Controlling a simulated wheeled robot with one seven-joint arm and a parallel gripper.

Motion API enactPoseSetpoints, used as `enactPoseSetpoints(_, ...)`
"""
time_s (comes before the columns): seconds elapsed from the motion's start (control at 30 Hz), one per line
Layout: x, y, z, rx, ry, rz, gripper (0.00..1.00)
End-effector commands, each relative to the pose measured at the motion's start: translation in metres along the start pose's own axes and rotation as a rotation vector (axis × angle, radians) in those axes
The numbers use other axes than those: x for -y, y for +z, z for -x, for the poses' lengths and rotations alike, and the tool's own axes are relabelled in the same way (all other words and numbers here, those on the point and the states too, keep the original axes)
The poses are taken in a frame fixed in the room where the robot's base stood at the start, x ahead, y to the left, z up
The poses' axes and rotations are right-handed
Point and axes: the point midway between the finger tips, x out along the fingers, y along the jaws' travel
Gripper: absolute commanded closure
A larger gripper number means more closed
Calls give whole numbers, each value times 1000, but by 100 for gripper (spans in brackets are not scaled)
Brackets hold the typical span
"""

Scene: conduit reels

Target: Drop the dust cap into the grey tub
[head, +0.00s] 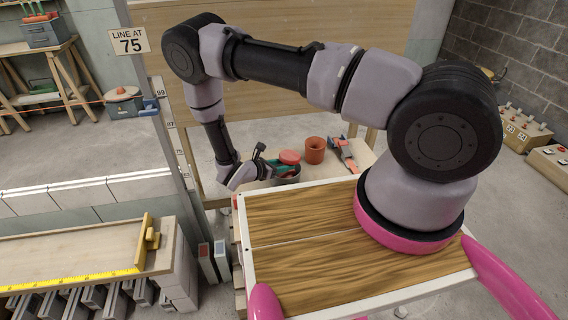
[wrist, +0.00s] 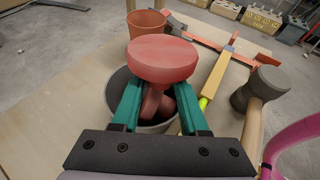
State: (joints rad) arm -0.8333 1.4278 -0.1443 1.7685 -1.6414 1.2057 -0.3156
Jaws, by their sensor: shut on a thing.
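The dust cap (wrist: 163,58) is a round, flat-topped red piece. My gripper (wrist: 157,88), with teal fingers, is shut on it. The cap is above the grey tub (wrist: 113,98), whose rim shows around the fingers. Something red shows below the cap between the fingers; I cannot tell whether it is the cap's stem or something in the tub. In the head view the red cap (head: 289,157) shows over the tub (head: 289,180), with my gripper (head: 278,166) at its left. The tub's inside is mostly hidden.
A terracotta-coloured pot (wrist: 146,22) stands behind the tub. A red clamp-like tool with a yellow handle (wrist: 217,73) and a grey-headed mallet (wrist: 257,90) lie to the right. The light wooden tabletop (wrist: 55,108) is clear on the left.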

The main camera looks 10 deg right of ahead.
Motion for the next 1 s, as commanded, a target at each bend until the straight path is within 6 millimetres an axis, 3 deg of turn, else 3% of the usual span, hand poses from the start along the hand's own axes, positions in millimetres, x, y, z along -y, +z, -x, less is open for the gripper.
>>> enactPoseSetpoints(0.03, 0, 0, 0, 0, 0, 0, 100)
enactPoseSetpoints(0.07, 0, 0, 0, 0, 0, 0, 53)
enactPoseSetpoints(0.13, 0, 0, 0, 0, 0, 0, 26)
enactPoseSetpoints(0.17, 0, 0, 0, 0, 0, 0, 21)
enactPoseSetpoints(0.57, 0, 0, 8, -1, 2, 1, 21)
enactPoseSetpoints(1.0, 0, 0, 88, -1, 3, 0, 21)
